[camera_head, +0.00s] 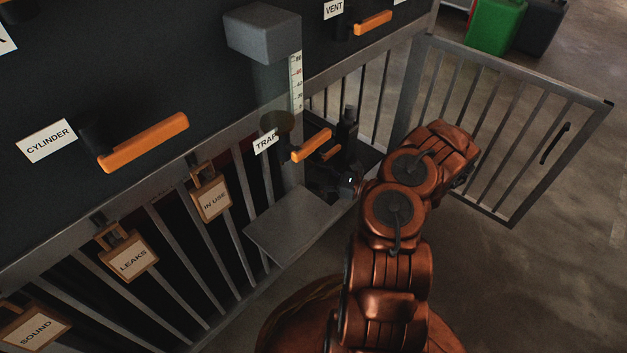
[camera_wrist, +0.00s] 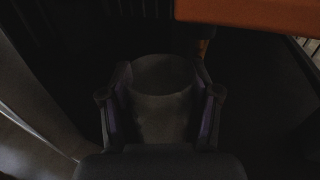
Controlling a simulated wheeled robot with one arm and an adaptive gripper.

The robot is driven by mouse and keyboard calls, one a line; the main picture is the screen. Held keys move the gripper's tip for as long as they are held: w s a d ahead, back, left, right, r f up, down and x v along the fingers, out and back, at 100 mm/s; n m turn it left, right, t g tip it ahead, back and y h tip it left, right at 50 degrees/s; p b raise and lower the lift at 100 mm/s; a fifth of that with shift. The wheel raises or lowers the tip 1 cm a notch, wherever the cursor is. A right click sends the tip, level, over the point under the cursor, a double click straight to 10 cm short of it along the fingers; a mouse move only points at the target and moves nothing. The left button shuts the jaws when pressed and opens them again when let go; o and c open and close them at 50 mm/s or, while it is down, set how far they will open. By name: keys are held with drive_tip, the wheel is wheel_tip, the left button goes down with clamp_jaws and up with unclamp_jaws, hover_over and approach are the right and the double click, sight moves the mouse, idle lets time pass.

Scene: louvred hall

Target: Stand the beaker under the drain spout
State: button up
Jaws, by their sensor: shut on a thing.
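The beaker (camera_wrist: 162,105) is a dark grey, round-mouthed vessel in the wrist view. My gripper (camera_wrist: 163,98) is shut on it, with one finger on each side of its wall. In the head view my gripper (camera_head: 335,180) is a dark shape beside the orange trap handle (camera_head: 312,145), above and behind the grey ledge (camera_head: 290,228). The beaker's base is hidden.
A grey column with a scale (camera_head: 296,82) stands above the ledge. A railing runs along the dark panel, with hanging tags such as "IN USE" (camera_head: 212,198). An open barred gate (camera_head: 500,130) stands right of my arm. The floor beyond it is clear up to a green bin (camera_head: 494,25).

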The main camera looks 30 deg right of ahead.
sight(315, 169)
drive_tip(key=w, duration=0.1)
drive_tip(key=w+d+b, duration=0.1)
drive_tip(key=w, duration=0.2)
drive_tip(key=shift+d+f, duration=0.2)
drive_tip(key=shift+f, duration=0.05)
drive_tip(key=shift+w+d+f+b, duration=0.1)
drive_tip(key=shift+w+f+b, duration=0.1)
drive_tip(key=shift+f+b, duration=0.6)
drive_tip(key=shift+w+f+b, duration=0.15)
drive_tip(key=shift+f+b, duration=0.55)
drive_tip(key=shift+f, duration=0.2)
drive_tip(key=shift+f, duration=0.15)
drive_tip(key=o, duration=1.1)
drive_tip(key=shift+o, duration=0.2)
drive_tip(key=p+v, duration=0.4)
drive_tip(key=v, duration=0.8)
drive_tip(key=shift+p, duration=0.4)
